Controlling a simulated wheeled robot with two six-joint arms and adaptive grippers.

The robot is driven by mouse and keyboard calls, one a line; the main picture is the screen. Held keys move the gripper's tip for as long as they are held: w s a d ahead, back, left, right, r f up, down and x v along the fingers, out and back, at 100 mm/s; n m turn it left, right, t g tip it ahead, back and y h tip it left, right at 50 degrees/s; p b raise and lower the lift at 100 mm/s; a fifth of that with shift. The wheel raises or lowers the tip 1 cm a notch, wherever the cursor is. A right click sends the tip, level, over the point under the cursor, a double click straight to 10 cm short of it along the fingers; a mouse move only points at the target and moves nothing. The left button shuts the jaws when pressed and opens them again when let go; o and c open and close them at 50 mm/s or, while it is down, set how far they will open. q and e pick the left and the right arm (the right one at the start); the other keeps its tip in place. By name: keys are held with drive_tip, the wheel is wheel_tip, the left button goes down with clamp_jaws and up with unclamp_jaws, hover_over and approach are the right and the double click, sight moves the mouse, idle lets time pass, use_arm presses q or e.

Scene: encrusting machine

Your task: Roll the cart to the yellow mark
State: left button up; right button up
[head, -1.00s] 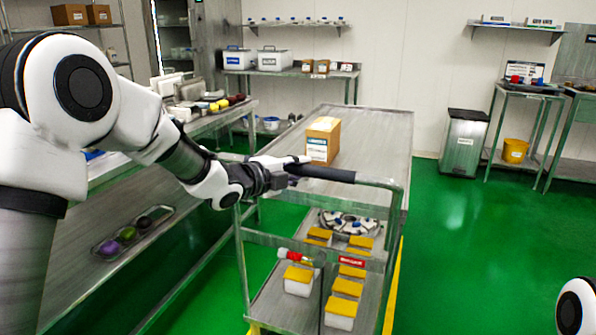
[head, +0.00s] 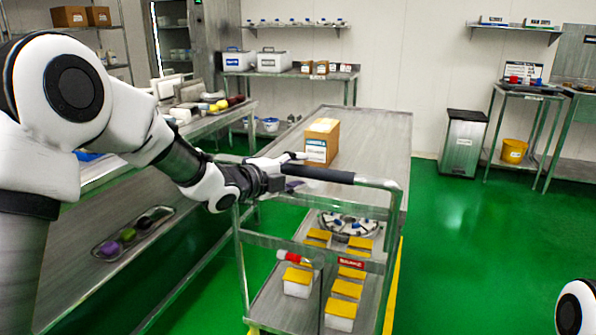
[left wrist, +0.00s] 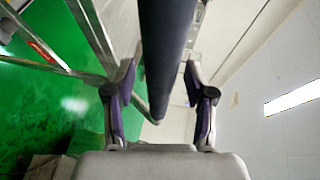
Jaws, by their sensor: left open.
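My left gripper (head: 295,171) is at the left end of this grip. In the left wrist view its fingers (left wrist: 158,80) are spread on either side of the grip, with gaps visible. A yellow strip (head: 391,287) shows on the green floor along the cart's right side; the cart hides part of it. My right gripper is out of view.
A cardboard box (head: 321,142) stands on the cart top. Yellow-lidded tubs (head: 342,308) and a round tray (head: 348,224) sit on its lower shelf. A long steel table (head: 150,240) is close on the left. Green floor (head: 470,240) is open on the right.

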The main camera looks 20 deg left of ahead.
use_arm(q)
drive_tip(key=v, duration=1.1)
drive_tip(key=shift+s, duration=0.25)
drive_tip(key=shift+a, duration=0.15)
